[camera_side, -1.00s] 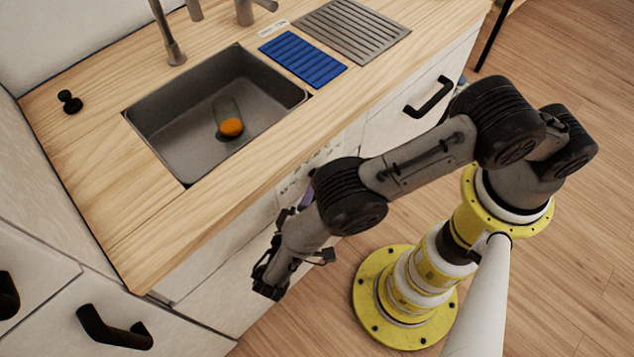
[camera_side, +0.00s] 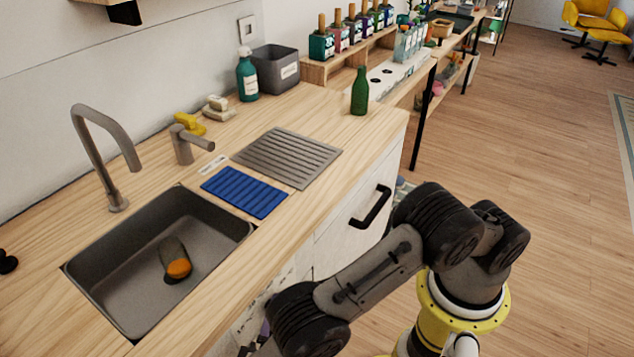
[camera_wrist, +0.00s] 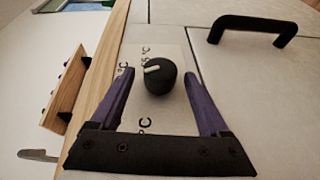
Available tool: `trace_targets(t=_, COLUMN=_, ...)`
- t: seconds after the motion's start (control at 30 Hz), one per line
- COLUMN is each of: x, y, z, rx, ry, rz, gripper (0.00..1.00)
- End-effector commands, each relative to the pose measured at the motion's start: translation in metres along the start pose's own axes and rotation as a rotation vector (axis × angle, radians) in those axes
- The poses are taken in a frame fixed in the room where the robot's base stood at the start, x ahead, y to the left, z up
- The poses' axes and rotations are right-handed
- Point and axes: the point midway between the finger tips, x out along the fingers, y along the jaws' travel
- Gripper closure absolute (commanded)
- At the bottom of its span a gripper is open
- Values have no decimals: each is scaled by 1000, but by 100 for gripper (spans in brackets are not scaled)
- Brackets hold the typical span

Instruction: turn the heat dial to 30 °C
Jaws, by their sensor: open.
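The heat dial (camera_wrist: 157,78) is a round black knob with a pale pointer mark, on a pale panel (camera_wrist: 178,118) in the wrist view. The mark lies on the knob's upper left. Printed labels stand around it: one ending in "5 °C" (camera_wrist: 146,56) above, others showing only "°C" at the left and below; their numbers are hidden or unclear. My gripper (camera_wrist: 159,73) is open, its purple fingers on either side of the knob with visible gaps. Whether the fingertips reach the knob's depth I cannot tell. In the side view the dial is not visible and my gripper is mostly cut off.
A black drawer handle (camera_wrist: 252,30) juts out at the upper right of the wrist view. The wooden counter edge (camera_wrist: 107,60) runs along the left. A green bottle (camera_side: 360,92) stands near the counter's far end.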

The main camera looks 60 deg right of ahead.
Motion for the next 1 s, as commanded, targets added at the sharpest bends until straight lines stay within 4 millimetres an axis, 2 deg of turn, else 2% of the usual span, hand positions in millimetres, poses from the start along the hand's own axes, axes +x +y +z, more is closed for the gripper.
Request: trace_targets(t=1.0, x=4, y=12, z=1, rx=263, ry=-17, rz=-632, gripper=21)
